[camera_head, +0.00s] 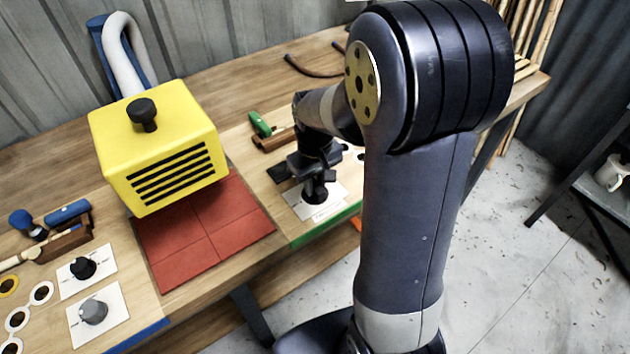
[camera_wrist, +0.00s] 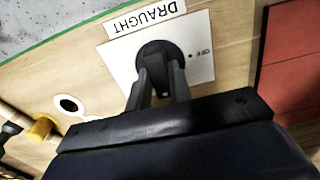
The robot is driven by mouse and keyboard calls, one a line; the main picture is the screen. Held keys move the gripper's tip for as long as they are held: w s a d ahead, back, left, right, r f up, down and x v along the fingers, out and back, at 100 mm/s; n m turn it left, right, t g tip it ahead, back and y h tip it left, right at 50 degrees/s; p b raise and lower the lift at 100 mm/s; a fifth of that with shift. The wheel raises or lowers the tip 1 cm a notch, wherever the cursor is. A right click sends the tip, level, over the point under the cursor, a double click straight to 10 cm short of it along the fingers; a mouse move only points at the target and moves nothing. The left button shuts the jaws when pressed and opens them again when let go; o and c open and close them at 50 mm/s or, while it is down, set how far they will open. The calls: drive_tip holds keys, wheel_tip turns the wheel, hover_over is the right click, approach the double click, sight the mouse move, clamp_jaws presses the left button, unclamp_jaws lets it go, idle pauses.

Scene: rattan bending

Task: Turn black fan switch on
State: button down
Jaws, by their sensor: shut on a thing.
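A black round knob (camera_head: 318,197) stands on a white plate (camera_head: 330,206) near the front edge of the bench, right of the red mat. In the wrist view the black knob (camera_wrist: 160,52) sits on its white plate (camera_wrist: 118,60), beside a label reading DRAUGHT (camera_wrist: 144,18), seen upside down. A small dot and marking, apparently OFF, lie right of the knob. My gripper (camera_head: 317,180) points down at the knob. In the wrist view my gripper (camera_wrist: 161,80) has its two fingers shut on the knob, hiding part of it.
A yellow slotted box (camera_head: 155,150) stands by a red tiled mat (camera_head: 205,230). Another black knob (camera_head: 83,267) and a grey knob (camera_head: 94,311) sit on white plates at lower left. A green-handled tool (camera_head: 260,124) lies behind my gripper.

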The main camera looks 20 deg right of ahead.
sight(315, 185)
drive_tip(key=c, duration=1.3)
unclamp_jaws()
wheel_tip(315, 185, up, 11)
drive_tip(key=shift+f, duration=0.1)
wheel_tip(315, 185, down, 11)
idle(0.3)
